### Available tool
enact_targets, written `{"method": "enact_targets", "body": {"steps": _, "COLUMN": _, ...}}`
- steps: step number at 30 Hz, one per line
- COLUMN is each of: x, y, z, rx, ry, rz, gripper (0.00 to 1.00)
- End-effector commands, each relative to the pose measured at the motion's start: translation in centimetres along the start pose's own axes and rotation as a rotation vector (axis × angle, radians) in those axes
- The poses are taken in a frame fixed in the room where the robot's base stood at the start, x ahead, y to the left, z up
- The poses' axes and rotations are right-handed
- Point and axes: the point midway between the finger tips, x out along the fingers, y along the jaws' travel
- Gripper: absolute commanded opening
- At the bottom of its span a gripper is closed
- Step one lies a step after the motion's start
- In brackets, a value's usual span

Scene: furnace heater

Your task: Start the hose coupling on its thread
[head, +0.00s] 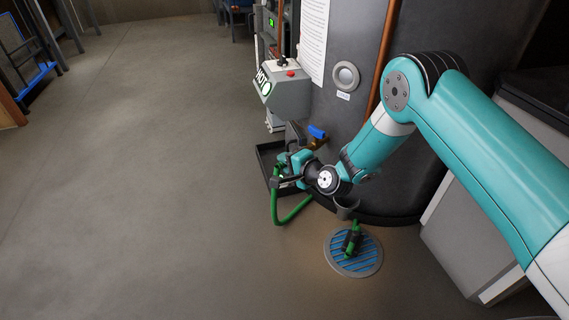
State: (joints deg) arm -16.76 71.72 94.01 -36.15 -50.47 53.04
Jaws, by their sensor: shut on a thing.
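My gripper (284,176) is small in the head view, at the end of my teal arm, low in front of the dark cylindrical tank. It is shut on the end of the green hose (276,208), which loops down below it. The coupling itself is mostly hidden by the fingers and too small to make out. A blue-handled valve (317,132) on a short brass pipe (316,144) sits just right of and above my gripper. I cannot tell whether the coupling touches a thread there.
A round floor drain with a blue grate (340,262) lies below, with the hose's other end (352,240) on it. A black tray (264,156) is behind my gripper. A grey control box (287,92) juts out above. The floor at left is clear.

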Motion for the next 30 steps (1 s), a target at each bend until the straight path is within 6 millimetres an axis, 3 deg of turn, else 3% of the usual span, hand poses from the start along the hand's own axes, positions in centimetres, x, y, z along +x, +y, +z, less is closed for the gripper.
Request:
{"method": "enact_targets", "body": {"steps": 14, "x": -0.01, "y": -0.04, "z": -0.94, "rx": -0.001, "ry": 0.001, "rz": -0.001, "gripper": 0.0}}
{"method": "enact_targets", "body": {"steps": 15, "x": -0.01, "y": -0.04, "z": -0.94, "rx": -0.001, "ry": 0.001, "rz": -0.001, "gripper": 0.21}}
{"method": "enact_targets", "body": {"steps": 19, "x": -0.01, "y": -0.03, "z": -0.93, "rx": -0.001, "ry": 0.001, "rz": -0.001, "gripper": 0.48}}
{"method": "enact_targets", "body": {"steps": 30, "x": -0.74, "y": -0.06, "z": -0.89, "rx": 0.002, "ry": -0.001, "rz": 0.003, "gripper": 0.48}}
